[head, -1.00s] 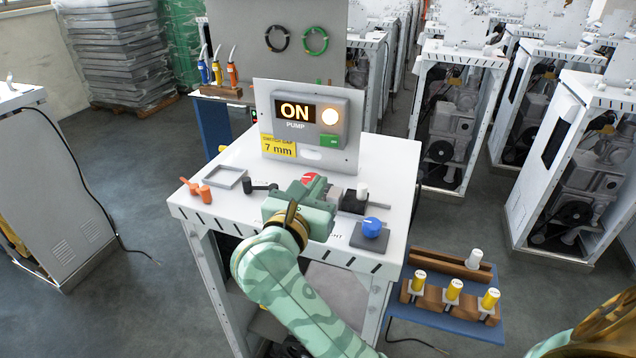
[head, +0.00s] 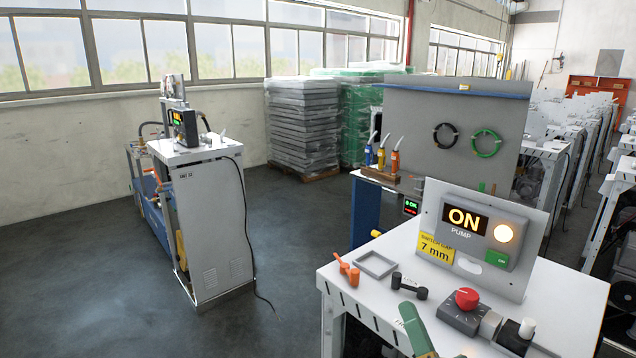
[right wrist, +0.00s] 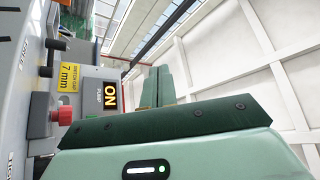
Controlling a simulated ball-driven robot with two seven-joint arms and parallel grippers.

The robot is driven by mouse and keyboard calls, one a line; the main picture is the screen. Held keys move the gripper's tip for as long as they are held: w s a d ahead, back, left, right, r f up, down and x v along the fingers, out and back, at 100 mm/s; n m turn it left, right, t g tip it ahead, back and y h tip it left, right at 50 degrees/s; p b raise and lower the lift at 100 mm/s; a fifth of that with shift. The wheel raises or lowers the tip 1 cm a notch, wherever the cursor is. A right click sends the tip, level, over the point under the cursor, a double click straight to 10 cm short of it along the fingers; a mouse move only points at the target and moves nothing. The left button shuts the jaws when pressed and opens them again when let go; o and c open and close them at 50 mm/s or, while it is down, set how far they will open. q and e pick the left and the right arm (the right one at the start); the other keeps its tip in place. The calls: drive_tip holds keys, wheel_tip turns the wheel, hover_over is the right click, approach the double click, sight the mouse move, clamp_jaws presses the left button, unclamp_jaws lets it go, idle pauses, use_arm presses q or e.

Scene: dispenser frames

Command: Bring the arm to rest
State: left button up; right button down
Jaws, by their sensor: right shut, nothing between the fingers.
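My right gripper (head: 408,314) shows only in part at the bottom edge of the head view, as a green piece in front of the white dispenser table (head: 575,297). In the right wrist view its green fingers (right wrist: 158,78) are together with nothing between them. The red knob (head: 467,298) on its grey block stands behind and to the right of the gripper. It also shows at the left of the right wrist view (right wrist: 62,116). The pump panel (head: 484,231) reads ON, with a lit round lamp. My left gripper is not in view.
On the table are an orange tool (head: 348,270), a grey square tray (head: 376,264), a black handle (head: 409,287) and a white knob (head: 527,328). A white cabinet (head: 215,225) with a trailing cable stands at left. Open floor (head: 285,235) lies between.

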drive_tip(key=s+d+f+n+g+h, duration=0.1)
drive_tip(key=s+d+f+n+g, duration=0.1)
drive_tip(key=f+n+g, duration=0.45)
drive_tip(key=s+d+f+n+g+h, duration=0.1)
drive_tip(key=s+f+n+g, duration=0.25)
drive_tip(key=f, duration=0.55)
drive_tip(key=s+d+f+n+g+h, duration=0.4)
drive_tip(key=s+d+f+g+h, duration=0.25)
drive_tip(key=s+d+h, duration=0.55)
drive_tip(key=s+a+f+g+y+b, duration=0.1)
drive_tip(key=a+f+y+b, duration=0.15)
drive_tip(key=f, duration=1.25)
drive_tip(key=s+a+f+g+y+b, duration=0.1)
drive_tip(key=f+y+b, duration=0.25)
drive_tip(key=f, duration=1.25)
drive_tip(key=s+f+m+g+y+b, duration=0.2)
drive_tip(key=s+f+m+g+b, duration=0.1)
drive_tip(key=s+f, duration=1.7)
drive_tip(key=shift+s+d+f+b, duration=0.25)
drive_tip(key=shift+f+b, duration=0.2)
drive_tip(key=shift+f, duration=0.5)
